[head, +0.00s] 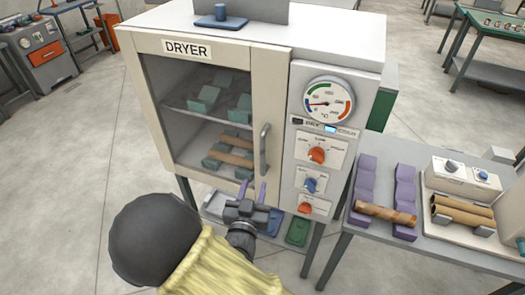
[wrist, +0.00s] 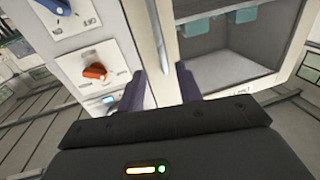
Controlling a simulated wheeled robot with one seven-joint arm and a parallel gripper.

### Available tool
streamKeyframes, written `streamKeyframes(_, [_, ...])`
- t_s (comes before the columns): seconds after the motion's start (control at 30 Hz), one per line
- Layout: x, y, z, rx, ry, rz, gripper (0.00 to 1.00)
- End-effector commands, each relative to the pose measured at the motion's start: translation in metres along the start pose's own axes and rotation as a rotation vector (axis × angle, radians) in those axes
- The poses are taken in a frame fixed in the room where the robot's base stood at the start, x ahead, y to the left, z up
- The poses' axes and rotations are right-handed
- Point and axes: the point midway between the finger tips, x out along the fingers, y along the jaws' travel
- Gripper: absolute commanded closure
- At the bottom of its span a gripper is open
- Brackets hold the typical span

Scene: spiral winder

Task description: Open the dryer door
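The dryer (head: 345,30) is a cream cabinket with a "DRYER" label. Its glazed door (head: 270,95) looks closed in the head view, with shelves visible behind the glass. A grey vertical bar handle (head: 264,150) is on the door's right side. My gripper (head: 253,190) is open and empty, just below the handle's lower end. In the wrist view, the two purple fingers of my gripper (wrist: 160,88) stand apart, and the handle (wrist: 156,38) shows between and beyond them. I cannot tell whether a finger touches the handle.
A control panel with a gauge (head: 328,103) and knobs is right of the door. A side table (head: 370,235) at the right holds purple racks with a brown tube (head: 385,213). Trays (head: 298,231) lie beneath the dryer. Open floor (head: 60,180) is at the left.

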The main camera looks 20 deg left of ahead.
Motion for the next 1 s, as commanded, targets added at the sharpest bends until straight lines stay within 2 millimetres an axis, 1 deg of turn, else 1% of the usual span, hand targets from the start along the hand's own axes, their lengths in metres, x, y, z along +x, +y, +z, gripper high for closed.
streamKeyframes(0.03, [0.01,0.001,-0.003,-0.001,0.002,0.003,0.65])
streamKeyframes(0.1, [0.022,0.001,-0.003,0.0,0.001,0.003,0.65])
streamKeyframes(0.6, [0.111,0.001,-0.003,-0.001,0.002,0.001,0.65])
streamKeyframes(0.7, [0.126,0.0,-0.003,0.0,0.001,0.001,0.65])
streamKeyframes(0.83, [0.138,0.0,-0.002,0.0,0.0,0.0,0.65])
streamKeyframes(1.0, [0.143,0.0,0.0,0.0,0.0,-0.001,0.65])
